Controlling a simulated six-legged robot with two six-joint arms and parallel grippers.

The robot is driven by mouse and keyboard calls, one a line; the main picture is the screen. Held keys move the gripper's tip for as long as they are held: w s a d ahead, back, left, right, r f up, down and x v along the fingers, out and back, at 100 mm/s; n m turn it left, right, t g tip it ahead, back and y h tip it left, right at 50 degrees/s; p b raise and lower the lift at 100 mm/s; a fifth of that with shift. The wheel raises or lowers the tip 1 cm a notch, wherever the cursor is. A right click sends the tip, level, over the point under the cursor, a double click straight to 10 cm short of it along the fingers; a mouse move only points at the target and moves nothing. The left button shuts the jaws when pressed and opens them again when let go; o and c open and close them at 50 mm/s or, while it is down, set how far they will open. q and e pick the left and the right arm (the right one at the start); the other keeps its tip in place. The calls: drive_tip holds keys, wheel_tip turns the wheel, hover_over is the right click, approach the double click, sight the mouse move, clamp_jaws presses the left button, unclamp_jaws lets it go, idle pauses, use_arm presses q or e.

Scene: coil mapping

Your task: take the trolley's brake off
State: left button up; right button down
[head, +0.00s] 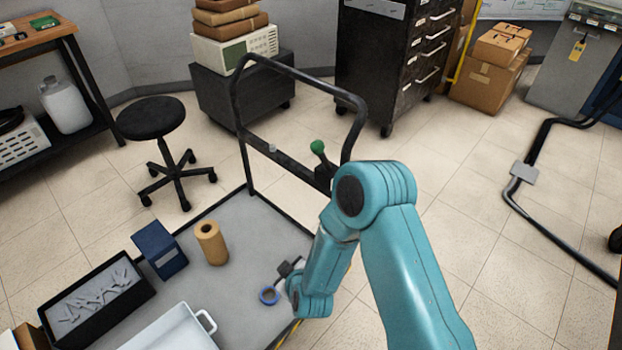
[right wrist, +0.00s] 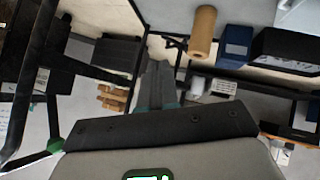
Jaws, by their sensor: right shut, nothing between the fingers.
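The trolley (head: 245,225) has a grey deck and a black tubular handle frame (head: 300,75). A brake lever with a green knob (head: 318,147) stands up at the frame's lower crossbar, right of its middle. The green knob (right wrist: 55,146) also shows at the lower left of the right wrist view, beside the black frame. My right gripper (head: 288,268) is low over the deck, apart from the lever and on its near side. In the right wrist view its fingers (right wrist: 157,82) are together and empty. My teal right forearm hides the lever's lower right surroundings. My left gripper is out of view.
A stool (head: 150,118) stands left, a black drawer cabinet (head: 390,60) behind.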

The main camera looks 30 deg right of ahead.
sight(315, 153)
drive_tip(key=w+d+r+n+t+h+b, duration=0.4)
drive_tip(key=w+t+h+b, duration=0.15)
drive_tip(key=w, duration=0.25)
use_arm(q)
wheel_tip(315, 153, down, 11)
drive_tip(key=b, duration=0.2)
drive_tip(key=shift+b, duration=0.4)
use_arm(e)
wheel_tip(315, 153, up, 8)
drive_tip(key=s+d+n+h, duration=0.1)
drive_tip(key=d+n+h, duration=0.1)
drive_tip(key=h, duration=0.7)
drive_tip(key=shift+d+r, duration=0.15)
drive_tip(key=shift+d, duration=0.1)
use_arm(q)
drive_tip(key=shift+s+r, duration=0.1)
use_arm(e)
drive_tip(key=b+x, duration=0.1)
drive_tip(key=x, duration=1.3)
drive_tip(key=shift+s, duration=0.15)
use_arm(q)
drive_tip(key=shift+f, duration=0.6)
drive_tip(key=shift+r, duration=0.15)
use_arm(e)
drive_tip(key=shift+r, duration=0.15)
